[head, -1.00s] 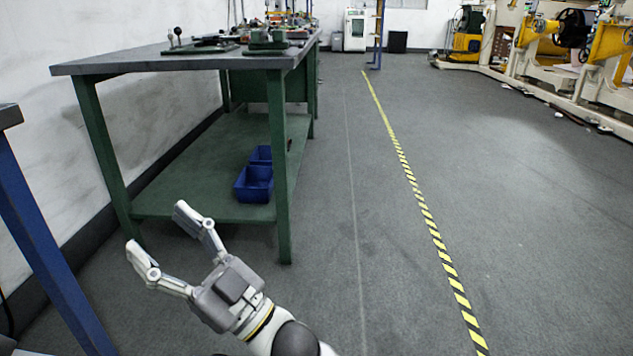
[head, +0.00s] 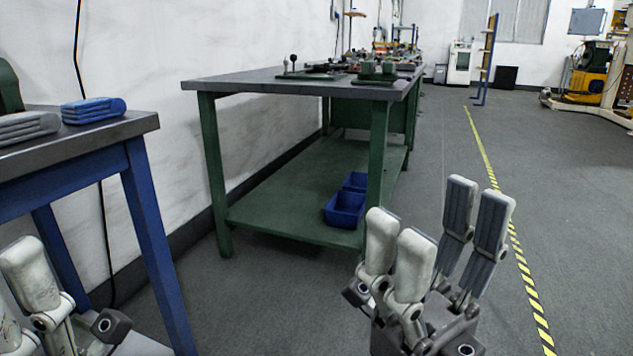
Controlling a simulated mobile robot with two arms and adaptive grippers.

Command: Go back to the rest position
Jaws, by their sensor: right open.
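My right gripper (head: 437,240) stands in the lower right of the head view, fingers pointing up. Its light finger pair and grey finger pair are spread apart with nothing between them, so it is open and empty. It is in the air, in front of the floor and the near right side of the green workbench. My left gripper (head: 32,278) shows only in part at the lower left corner, beside the blue-legged table. Its other fingers are cut off by the frame, so its opening cannot be judged.
A blue-legged table (head: 140,122) at left holds blue and grey stacked pieces (head: 93,109). A green workbench (head: 290,82) with tools on top and blue bins (head: 345,208) on its shelf stands ahead. The floor right of it is clear, with a yellow-black line (head: 515,245).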

